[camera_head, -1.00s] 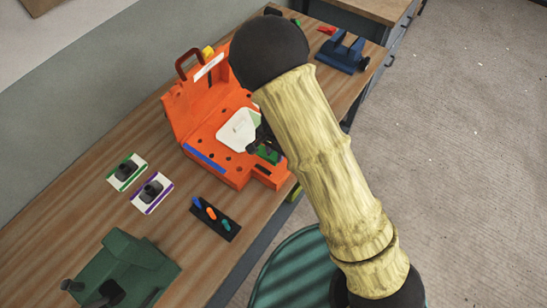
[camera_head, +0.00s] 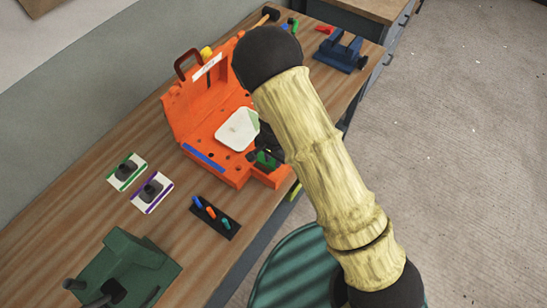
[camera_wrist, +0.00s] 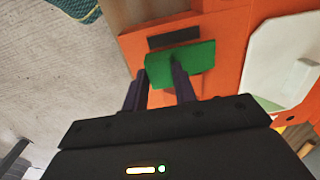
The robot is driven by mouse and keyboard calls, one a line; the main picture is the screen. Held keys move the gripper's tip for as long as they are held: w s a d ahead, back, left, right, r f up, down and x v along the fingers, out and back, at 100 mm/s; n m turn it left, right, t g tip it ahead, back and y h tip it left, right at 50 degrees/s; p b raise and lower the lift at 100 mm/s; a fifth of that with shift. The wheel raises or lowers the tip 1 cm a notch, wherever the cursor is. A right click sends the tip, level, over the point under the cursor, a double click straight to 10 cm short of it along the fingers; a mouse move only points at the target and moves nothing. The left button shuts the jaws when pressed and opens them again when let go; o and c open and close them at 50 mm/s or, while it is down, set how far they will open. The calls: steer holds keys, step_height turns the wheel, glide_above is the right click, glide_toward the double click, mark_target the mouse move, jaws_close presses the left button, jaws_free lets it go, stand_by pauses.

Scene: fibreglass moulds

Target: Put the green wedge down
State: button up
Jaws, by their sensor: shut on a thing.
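The green wedge (camera_wrist: 200,57) is between the fingers of my gripper (camera_wrist: 159,72), which is shut on it. In the head view the wedge (camera_head: 265,160) shows only as a small green patch, partly hidden by my dark gripper (camera_head: 266,150). The wedge is over the front right part of the orange mould (camera_head: 232,175), close to a dark slot (camera_wrist: 173,38). I cannot tell whether it touches the mould.
A whitish plate (camera_head: 237,129) lies in the mould. Two white cards (camera_head: 127,172) with dark knobs, a dark strip with coloured pegs (camera_head: 215,217) and a green fixture (camera_head: 125,265) stand nearer. A blue fixture (camera_head: 341,52) is at the back. A teal striped seat (camera_head: 295,270) is beside the bench.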

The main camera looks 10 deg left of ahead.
mark_target(274, 161)
steer(key=o, duration=1.1)
steer(key=shift+f, duration=0.15)
steer(key=shift+c, duration=0.2)
step_height(274, 161, up, 12)
steer(key=b, duration=0.1)
steer(key=shift+b, duration=0.4)
steer(key=shift+d, duration=0.1)
steer(key=s+d+r+n+t, duration=0.1)
steer(key=s+d+r, duration=0.1)
steer(key=d, duration=0.6)
steer(key=s+d+r+n, duration=0.2)
steer(key=d+r, duration=0.3)
steer(key=d, duration=0.4)
steer(key=s+d+r+n+t, duration=0.1)
steer(key=s+d+r, duration=0.2)
steer(key=d, duration=0.5)
steer(key=shift+d+r+n+t, duration=0.2)
steer(key=shift+r+n+t, duration=0.1)
steer(key=shift+r, duration=0.4)
